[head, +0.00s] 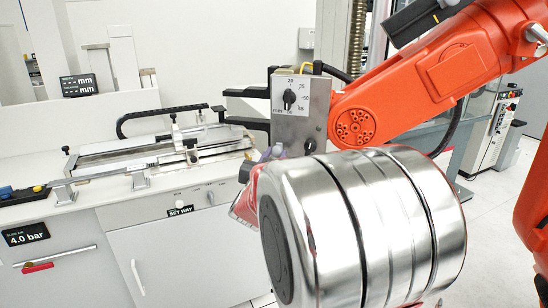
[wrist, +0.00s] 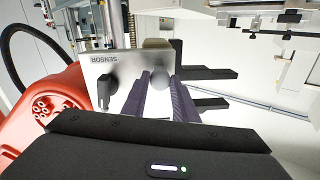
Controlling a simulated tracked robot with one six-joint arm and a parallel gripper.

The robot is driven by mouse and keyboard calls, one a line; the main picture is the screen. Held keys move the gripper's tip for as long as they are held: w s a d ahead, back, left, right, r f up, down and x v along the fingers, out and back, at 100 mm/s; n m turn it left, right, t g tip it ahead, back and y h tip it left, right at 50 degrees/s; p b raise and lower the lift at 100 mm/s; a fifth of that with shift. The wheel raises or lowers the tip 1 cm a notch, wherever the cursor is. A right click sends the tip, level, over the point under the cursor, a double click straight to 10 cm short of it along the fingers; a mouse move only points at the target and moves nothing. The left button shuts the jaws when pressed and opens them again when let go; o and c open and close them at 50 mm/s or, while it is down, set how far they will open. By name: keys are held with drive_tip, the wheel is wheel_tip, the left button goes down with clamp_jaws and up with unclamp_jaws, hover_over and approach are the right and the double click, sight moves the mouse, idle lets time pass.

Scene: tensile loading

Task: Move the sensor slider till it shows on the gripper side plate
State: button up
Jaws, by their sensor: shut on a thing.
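The gripper side plate (head: 301,112) is a grey metal plate on the end of the orange robot arm, with a white dial face and black dial knob (head: 289,97). In the wrist view the plate (wrist: 130,62) appears upside down, with the word SENSOR and a dark knob (wrist: 108,82) on it. My gripper (wrist: 158,84) reaches up to the plate with two purple-grey fingers. It is shut on a small grey part, apparently the sensor slider (wrist: 160,80), mostly hidden between the fingers. In the head view my gripper (head: 270,153) is at the plate's lower edge, largely hidden by my steel wrist.
The orange arm (head: 410,85) stands close beside the plate. Two black jaws (head: 247,93) stick out left from it. A small display (head: 79,86) stands behind.

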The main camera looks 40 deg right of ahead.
clamp_jaws()
drive_tip(key=shift+r, duration=0.35)
drive_tip(key=o, duration=0.9)
unclamp_jaws()
drive_tip(key=shift+c, duration=0.2)
